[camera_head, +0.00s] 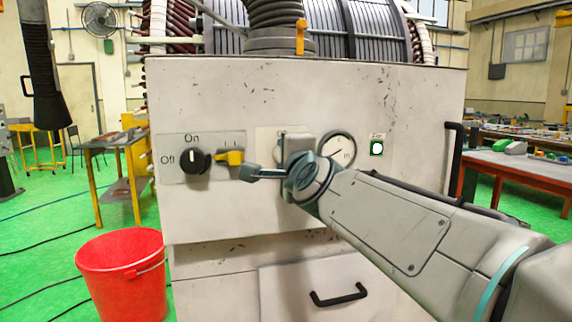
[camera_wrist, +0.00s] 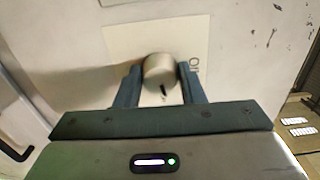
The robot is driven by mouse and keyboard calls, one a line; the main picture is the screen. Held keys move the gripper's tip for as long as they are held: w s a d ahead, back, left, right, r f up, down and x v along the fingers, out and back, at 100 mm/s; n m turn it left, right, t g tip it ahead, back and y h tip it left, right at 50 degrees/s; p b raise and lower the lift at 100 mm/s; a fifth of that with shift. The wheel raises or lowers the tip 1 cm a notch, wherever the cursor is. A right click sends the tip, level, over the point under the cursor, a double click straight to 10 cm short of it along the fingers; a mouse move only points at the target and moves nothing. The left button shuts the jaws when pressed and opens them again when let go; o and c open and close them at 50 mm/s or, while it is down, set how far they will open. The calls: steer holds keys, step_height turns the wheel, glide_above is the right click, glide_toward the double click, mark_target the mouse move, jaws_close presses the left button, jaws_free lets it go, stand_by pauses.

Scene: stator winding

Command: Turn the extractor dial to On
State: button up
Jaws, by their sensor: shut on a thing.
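In the wrist view, a pale metallic round dial (camera_wrist: 158,69) with a short dark mark stands on a cream label plate. My gripper (camera_wrist: 160,80) has one dark finger on each side of the dial and is shut on it. Letters beginning with O show to the right of the dial, partly cut off by the finger. In the head view, my gripper (camera_head: 300,172) is at the cabinet front, over a cream label plate (camera_head: 267,136). It hides the dial there, and most of that plate's text.
The cabinet front also bears a black On/Off knob (camera_head: 194,161), a yellow lever (camera_head: 230,158), a round gauge (camera_head: 338,150) and a green-framed white button (camera_head: 377,149). A red bucket (camera_head: 124,275) stands at lower left. A black drawer handle (camera_head: 338,297) is below.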

steer(key=shift+m, duration=1.1)
steer(key=o, duration=1)
steer(key=shift+d, duration=0.1)
